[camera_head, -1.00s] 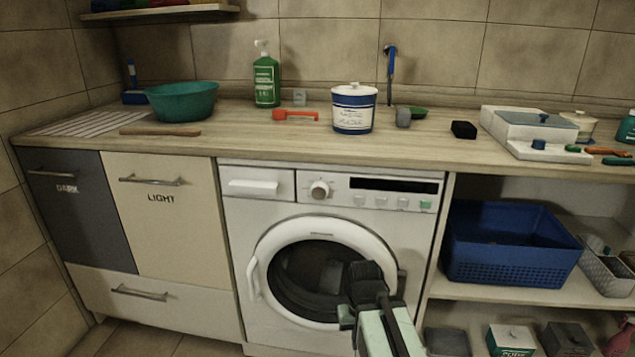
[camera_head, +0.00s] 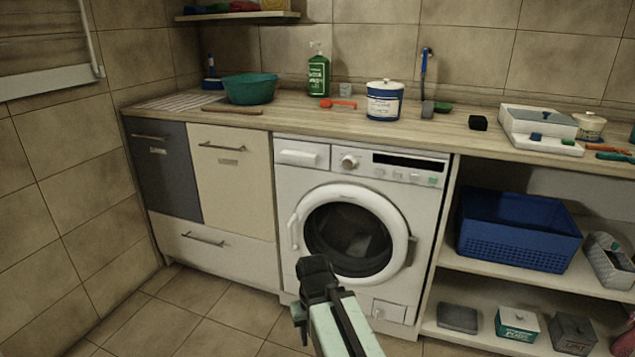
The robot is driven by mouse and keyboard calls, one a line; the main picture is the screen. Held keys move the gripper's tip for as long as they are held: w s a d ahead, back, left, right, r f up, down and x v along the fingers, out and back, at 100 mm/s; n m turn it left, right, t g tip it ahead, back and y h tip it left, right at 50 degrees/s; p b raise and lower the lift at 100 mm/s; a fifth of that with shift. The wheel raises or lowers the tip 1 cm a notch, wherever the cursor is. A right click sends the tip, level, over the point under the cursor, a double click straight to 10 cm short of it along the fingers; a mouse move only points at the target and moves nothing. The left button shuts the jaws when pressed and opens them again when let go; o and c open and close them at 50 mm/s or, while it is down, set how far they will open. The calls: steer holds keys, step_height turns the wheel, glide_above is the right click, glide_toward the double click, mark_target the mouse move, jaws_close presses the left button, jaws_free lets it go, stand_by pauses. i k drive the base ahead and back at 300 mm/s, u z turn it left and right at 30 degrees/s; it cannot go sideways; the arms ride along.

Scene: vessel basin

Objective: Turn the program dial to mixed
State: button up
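The program dial (camera_head: 349,162) is a round, pale knob on the upper front panel of the white washing machine (camera_head: 284,190). It sits between the detergent drawer (camera_head: 301,154) and the dark display (camera_head: 411,162). Its pointer and any program labels are too small to read. The round door (camera_head: 293,232) looks shut. My gripper (camera_head: 314,266) is in front of the machine, below the dial and apart from it. The dark fingers are seen from behind, so I cannot tell whether they are open or shut.
The worktop (camera_head: 300,113) holds a teal basin (camera_head: 250,88), a green bottle (camera_head: 318,75) and a blue-white tub (camera_head: 384,101). A blue basket (camera_head: 518,240) stands on the open shelf at right. Tiled floor (camera_head: 215,313) is free at left.

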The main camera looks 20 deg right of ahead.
mark_target(348, 161)
steer(key=u, duration=0.35)
steer(key=k, duration=0.8)
steer(key=u, duration=0.4)
steer(key=i, duration=1.15)
steer(key=u, duration=0.55)
steer(key=k, duration=0.75)
steer(key=z, duration=0.15)
steer(key=i, duration=0.75)
